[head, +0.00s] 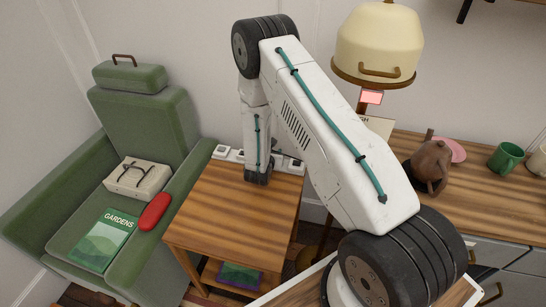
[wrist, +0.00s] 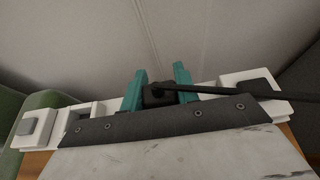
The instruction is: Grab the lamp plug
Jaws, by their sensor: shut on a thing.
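The lamp plug (wrist: 157,98) is a small black block with a black cord running off to the right in the wrist view. My gripper (wrist: 160,86) has its teal fingers on either side of the plug and is shut on it. The plug is over the middle of a white power strip (wrist: 37,128); I cannot tell whether it sits in a socket. In the head view the strip (head: 229,154) lies along the back of the small wooden table (head: 225,215), and my wrist hides the plug and the fingers.
A green armchair (head: 150,117) with a case, book and red pouch stands at left. A lamp (head: 378,42) with a cream shade rises behind my arm. A wooden counter (head: 480,178) at right holds a brown teapot (head: 432,162) and green mug (head: 506,157). The small table's front is clear.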

